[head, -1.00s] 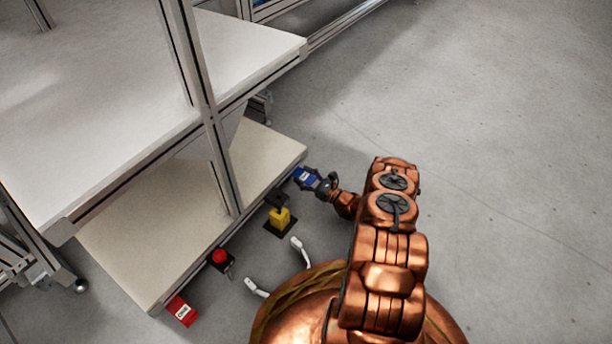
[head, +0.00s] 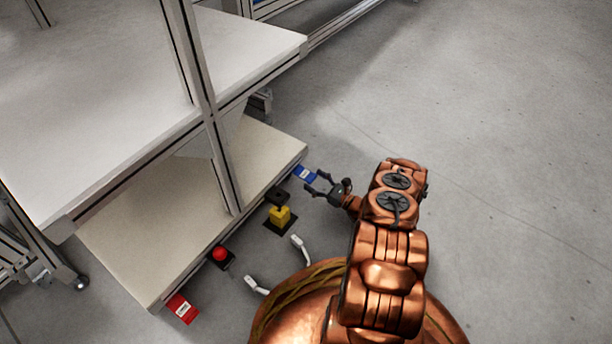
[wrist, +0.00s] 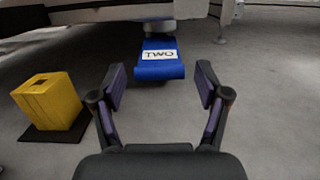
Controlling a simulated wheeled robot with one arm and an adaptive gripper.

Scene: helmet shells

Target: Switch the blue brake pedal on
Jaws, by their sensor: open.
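The blue brake pedal (head: 305,174) sticks out from the front edge of the low shelf in the head view. In the wrist view the blue pedal (wrist: 160,66) carries a white label reading "TWO" and lies straight ahead, beyond and between the fingertips. My gripper (head: 321,183) is open and empty, just right of the pedal in the head view. The wrist view shows both fingers (wrist: 160,86) spread apart, with a gap between them and the pedal. I cannot tell from its tilt whether the pedal is on or off.
A yellow block on a black base (head: 279,216) stands left of the pedal and also shows in the wrist view (wrist: 48,102). A red button (head: 220,254) and a red pedal (head: 182,309) are further left. The table's upper shelf (head: 90,120) overhangs. Floor to the right is clear.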

